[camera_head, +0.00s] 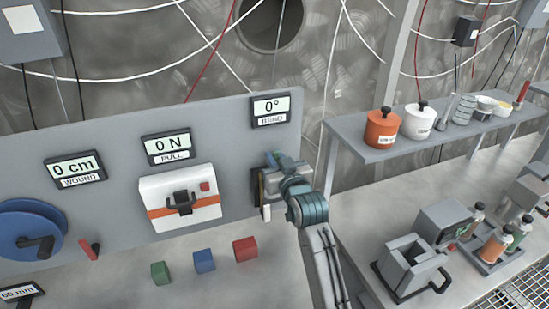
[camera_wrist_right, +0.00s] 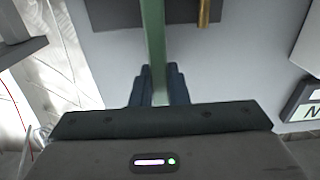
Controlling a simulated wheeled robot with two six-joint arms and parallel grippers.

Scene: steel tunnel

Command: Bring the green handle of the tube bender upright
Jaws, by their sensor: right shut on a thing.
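The green handle (camera_wrist_right: 154,45) of the tube bender shows in the right wrist view as a long bar that runs down between my right gripper's fingers. My right gripper (camera_wrist_right: 158,85) is shut on it. In the head view my right gripper (camera_head: 273,163) is at the right end of the grey panel, and my own arm hides most of the bender. A brass-coloured tube (camera_wrist_right: 204,13) shows beside the handle in the wrist view. The bend display (camera_head: 270,109) above reads 0°. My left gripper is not in view.
On the panel are a pull display (camera_head: 168,148) at 0 N, a white box (camera_head: 180,214) with a black handle, and a blue reel (camera_head: 30,232). Green, blue (camera_head: 204,260) and red cubes lie below. A shelf (camera_head: 362,150) with pots stands at right.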

